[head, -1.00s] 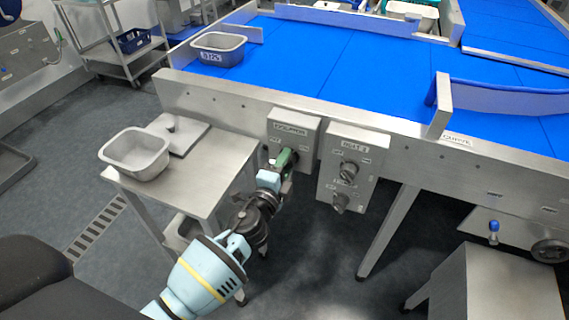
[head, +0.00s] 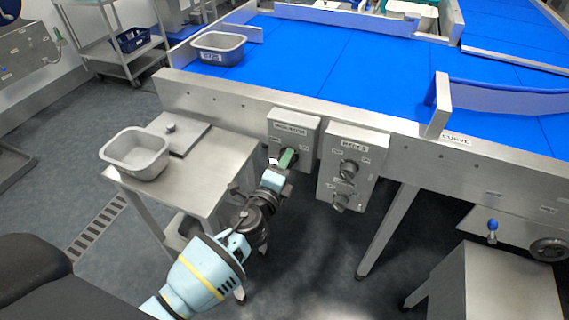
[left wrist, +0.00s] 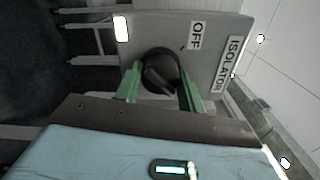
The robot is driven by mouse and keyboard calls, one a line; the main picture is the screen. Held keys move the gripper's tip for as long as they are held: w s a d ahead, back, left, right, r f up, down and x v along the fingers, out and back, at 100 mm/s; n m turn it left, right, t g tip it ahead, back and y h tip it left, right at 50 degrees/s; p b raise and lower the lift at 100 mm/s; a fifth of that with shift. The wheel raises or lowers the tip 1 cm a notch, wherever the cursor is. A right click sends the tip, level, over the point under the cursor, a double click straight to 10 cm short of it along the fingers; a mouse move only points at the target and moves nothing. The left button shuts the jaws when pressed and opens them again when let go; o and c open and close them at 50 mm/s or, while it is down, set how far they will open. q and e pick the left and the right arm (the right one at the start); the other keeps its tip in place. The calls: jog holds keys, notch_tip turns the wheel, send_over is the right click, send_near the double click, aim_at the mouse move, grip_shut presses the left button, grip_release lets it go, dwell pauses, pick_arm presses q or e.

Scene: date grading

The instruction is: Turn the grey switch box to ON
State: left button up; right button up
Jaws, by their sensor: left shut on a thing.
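The grey switch box (head: 308,128), labelled ISOLATOR, is fixed to the front of the conveyor frame. It also fills the upper part of the left wrist view (left wrist: 215,62). Its black round knob (left wrist: 160,70) sits between the green fingers of my left gripper (left wrist: 160,88), which is shut on it. A label reading OFF shows beside the knob; another white label is too bright to read. The knob's bar looks slanted; I cannot tell its exact setting. In the head view my left gripper (head: 288,158) hides the knob. My right gripper is not in view.
A second grey box (head: 372,160) with two black knobs hangs just right of the isolator. A steel side table (head: 215,165) with a grey tub (head: 138,160) stands left of my left arm. The blue conveyor belt (head: 350,60) lies behind.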

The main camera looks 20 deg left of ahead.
pick_arm(q)
jog(key=o, duration=1)
jog(key=s, duration=0.7)
jog(key=shift+s+a, duration=0.15)
jog(key=shift+s, duration=0.25)
